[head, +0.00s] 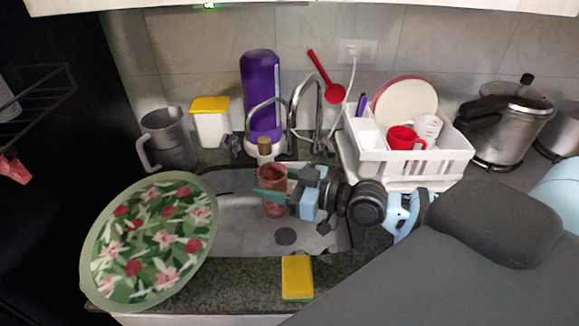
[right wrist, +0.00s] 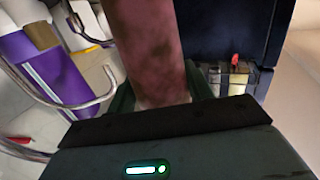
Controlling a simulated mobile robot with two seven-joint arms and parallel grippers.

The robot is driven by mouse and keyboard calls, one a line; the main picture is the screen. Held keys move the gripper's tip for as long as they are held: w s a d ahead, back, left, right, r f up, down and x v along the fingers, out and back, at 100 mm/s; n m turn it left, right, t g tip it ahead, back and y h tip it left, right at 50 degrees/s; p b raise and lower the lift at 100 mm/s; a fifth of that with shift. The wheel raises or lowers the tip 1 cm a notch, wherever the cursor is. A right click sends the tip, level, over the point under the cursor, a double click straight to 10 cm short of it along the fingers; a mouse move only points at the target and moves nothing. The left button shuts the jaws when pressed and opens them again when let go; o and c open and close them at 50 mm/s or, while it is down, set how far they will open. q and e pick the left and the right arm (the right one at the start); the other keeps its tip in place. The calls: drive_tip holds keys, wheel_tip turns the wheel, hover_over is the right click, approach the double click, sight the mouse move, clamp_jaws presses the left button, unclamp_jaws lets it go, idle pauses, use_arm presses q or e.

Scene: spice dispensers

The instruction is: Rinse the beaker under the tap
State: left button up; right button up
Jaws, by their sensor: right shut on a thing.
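A brownish-red beaker (head: 273,191) is over the sink (head: 240,229), below and in front of the taps. My right gripper (head: 272,193) is shut on it and comes in from the right. In the right wrist view the beaker (right wrist: 148,45) stands between the fingers, its surface marked with dark patches. Two curved metal taps, a left tap (head: 250,122) and a right tap (head: 318,122), rise behind the sink. No water is visible from either. I cannot tell whether the beaker touches the sink floor. My left gripper is not in view.
A large floral tray (head: 150,240) covers the sink's left side. A white dish rack (head: 440,155) with dishes stands at back right, a purple bottle (head: 260,85) behind the taps. A yellow sponge (head: 296,278) lies on the front edge.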

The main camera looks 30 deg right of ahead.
drive_tip(key=shift+s+a+r, duration=0.15)
drive_tip(key=shift+a+r, duration=0.05)
drive_tip(key=shift+r, duration=0.3)
drive_tip(key=shift+s+a, duration=0.2)
drive_tip(key=shift+a, duration=0.05)
drive_tip(key=shift+s+a+r, duration=0.4)
drive_tip(key=shift+r, duration=0.05)
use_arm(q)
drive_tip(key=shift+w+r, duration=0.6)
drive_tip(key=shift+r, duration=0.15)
